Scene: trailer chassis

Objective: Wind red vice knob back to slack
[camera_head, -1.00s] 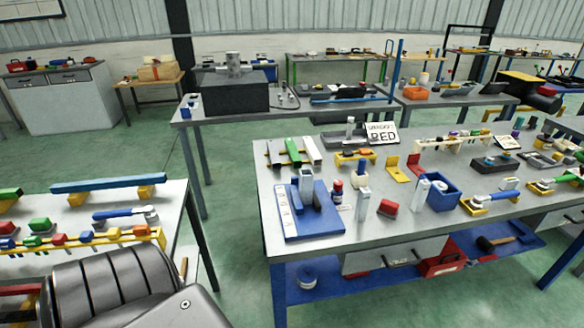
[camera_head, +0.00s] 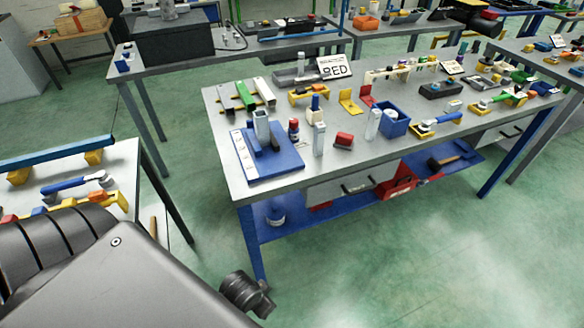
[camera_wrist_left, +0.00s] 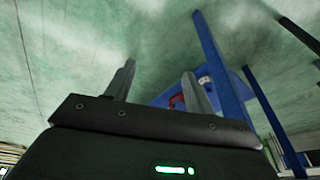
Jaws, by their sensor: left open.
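A blue plate (camera_head: 285,163) lies at the front left corner of the grey workbench (camera_head: 225,150), with an upright grey vice-like fixture (camera_head: 262,128) on it. A small red-topped piece (camera_head: 294,128) stands at the plate's right edge. I cannot tell which red part is the vice knob. In the left wrist view my left gripper (camera_wrist_left: 158,72) is open with nothing between its fingers. It points toward the green floor and the bench's blue lower shelf, apart from the vice. My right gripper is not in view.
A blue bin (camera_head: 393,122) and several tools crowd the top. Another table (camera_head: 120,165) stands at the left, close to my arm. The floor (camera_head: 400,270) in front of the bench is clear.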

